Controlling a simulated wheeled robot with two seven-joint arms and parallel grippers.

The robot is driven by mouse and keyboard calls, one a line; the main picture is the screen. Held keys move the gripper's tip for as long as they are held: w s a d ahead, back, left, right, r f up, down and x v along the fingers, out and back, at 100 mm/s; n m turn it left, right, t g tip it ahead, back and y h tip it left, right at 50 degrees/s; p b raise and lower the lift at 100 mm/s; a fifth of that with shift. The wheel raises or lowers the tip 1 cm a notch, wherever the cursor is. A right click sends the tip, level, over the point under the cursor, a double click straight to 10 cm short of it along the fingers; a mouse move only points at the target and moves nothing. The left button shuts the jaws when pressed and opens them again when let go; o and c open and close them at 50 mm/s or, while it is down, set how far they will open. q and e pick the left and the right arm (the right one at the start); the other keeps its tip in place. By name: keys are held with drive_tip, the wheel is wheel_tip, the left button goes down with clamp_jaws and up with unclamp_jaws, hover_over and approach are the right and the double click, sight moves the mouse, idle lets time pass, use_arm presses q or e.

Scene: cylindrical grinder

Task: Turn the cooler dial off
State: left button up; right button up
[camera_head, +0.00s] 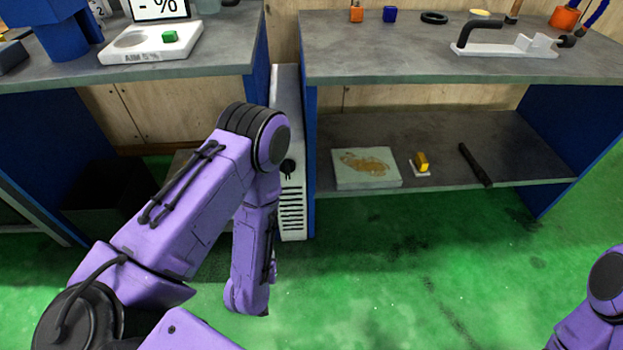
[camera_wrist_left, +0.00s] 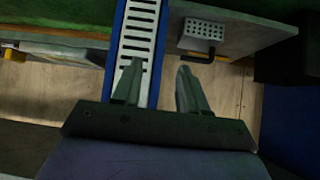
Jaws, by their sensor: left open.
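The cooler appears to be the narrow white unit (camera_head: 291,205) standing between the two workbenches, with a slotted vent low on its front. A small black dial (camera_head: 288,166) shows on its front above the vent, just right of my left arm's elbow. Its setting is too small to read. In the left wrist view, a white slotted panel (camera_wrist_left: 139,30) between blue edges lies beyond the left finger. My left gripper (camera_wrist_left: 159,67) is open with nothing between its fingers. The gripper is hidden in the head view. The dial cannot be made out in the wrist view.
The right workbench (camera_head: 390,65) has a lower shelf with a stained board (camera_head: 366,168), a yellow block (camera_head: 422,162) and a black bar (camera_head: 475,165). A scale (camera_head: 150,43) stands on the left bench. A perforated grey block (camera_wrist_left: 203,35) shows in the wrist view. Green floor is open in front.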

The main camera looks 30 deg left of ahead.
use_arm(q)
drive_tip(key=w+t+y+b, duration=0.2)
drive_tip(key=w+t, duration=0.2)
drive_tip(key=w, duration=0.5)
drive_tip(key=t+y+b, duration=0.2)
drive_tip(key=t+y, duration=0.1)
approach(287, 173)
drive_tip(key=shift+n, duration=0.4)
drive_tip(key=b+x, duration=0.1)
drive_tip(key=x, duration=0.8)
drive_tip(key=shift+w+a+r, duration=0.1)
drive_tip(key=shift+w+a, duration=0.05)
drive_tip(key=shift+w, duration=0.2)
use_arm(e)
wheel_tip(287, 173, down, 8)
drive_tip(key=shift+w, duration=0.15)
use_arm(q)
clamp_jaws()
